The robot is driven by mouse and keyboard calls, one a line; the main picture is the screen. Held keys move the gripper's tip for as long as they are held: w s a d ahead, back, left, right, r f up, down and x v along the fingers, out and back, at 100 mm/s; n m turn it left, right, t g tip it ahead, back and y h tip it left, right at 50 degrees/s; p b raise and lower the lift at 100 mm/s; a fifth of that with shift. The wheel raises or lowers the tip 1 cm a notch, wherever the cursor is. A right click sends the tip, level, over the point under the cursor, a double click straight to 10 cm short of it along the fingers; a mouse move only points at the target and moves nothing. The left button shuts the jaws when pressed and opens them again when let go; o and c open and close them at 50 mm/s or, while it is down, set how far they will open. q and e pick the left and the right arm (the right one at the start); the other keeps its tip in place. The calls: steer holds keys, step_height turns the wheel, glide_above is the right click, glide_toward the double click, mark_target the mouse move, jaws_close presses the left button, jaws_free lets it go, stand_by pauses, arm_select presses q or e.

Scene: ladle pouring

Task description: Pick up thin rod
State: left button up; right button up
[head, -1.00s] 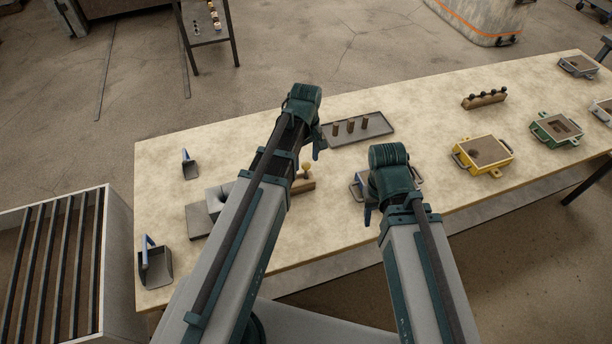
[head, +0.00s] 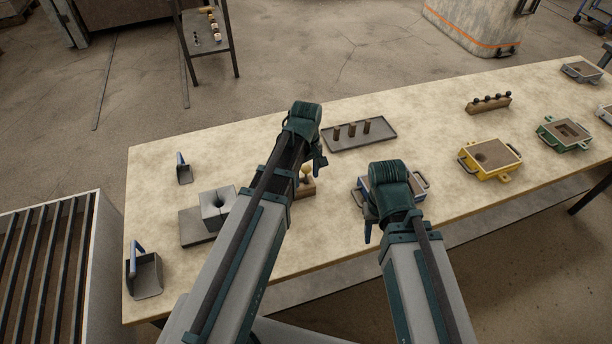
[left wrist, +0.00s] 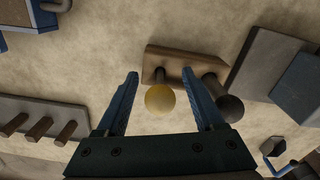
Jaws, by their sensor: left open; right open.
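A wooden block (head: 305,188) holds a rod with a yellow ball knob (head: 306,171) on the table. In the left wrist view the yellow knob (left wrist: 160,98) shows from above, with a dark-knobbed rod (left wrist: 229,106) to its right in the same wooden block (left wrist: 185,67). I cannot tell for certain which is the thin rod. My left gripper (head: 318,168) is open above the block. In the left wrist view its fingers (left wrist: 165,88) stand on either side of the yellow knob, apart from it. My right gripper (head: 369,230) is low beside a blue-sided box (head: 365,184), which its arm partly hides.
A tray with three brown pegs (head: 381,139) lies behind the block. A grey block with a funnel hole (head: 218,208) stands left of my left arm. Two scoops (head: 148,276) (head: 184,171) lie at the left. A yellow box (head: 490,159) is at the right.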

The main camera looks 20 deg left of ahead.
arm_select(q)
jaws_close()
steer(key=shift+r, duration=0.15)
step_height(320, 180, up, 10)
steer(key=p, duration=1)
